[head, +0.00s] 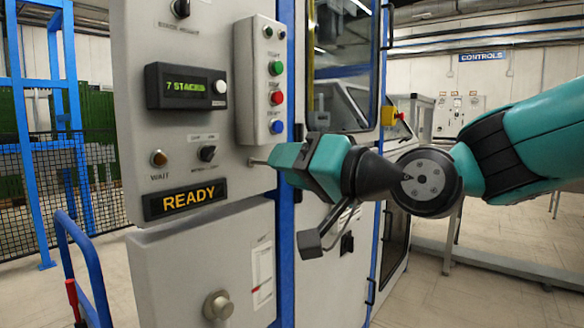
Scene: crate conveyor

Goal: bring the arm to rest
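My arm (520,150), teal and black, reaches in from the right side of the head view. My gripper (258,162) points left, with its tip close to the grey control panel (215,60), below the push-button box. I cannot tell whether the tip touches the panel. The fingers are small and end-on here, so their opening does not show. I see nothing held in them.
The panel carries a display reading "7 STACKS" (187,87), a button box (261,80), a "READY" sign (185,199) and a round knob (218,305). A blue-handled cart (82,260) stands at lower left. Floor at right is open, before a low rail.

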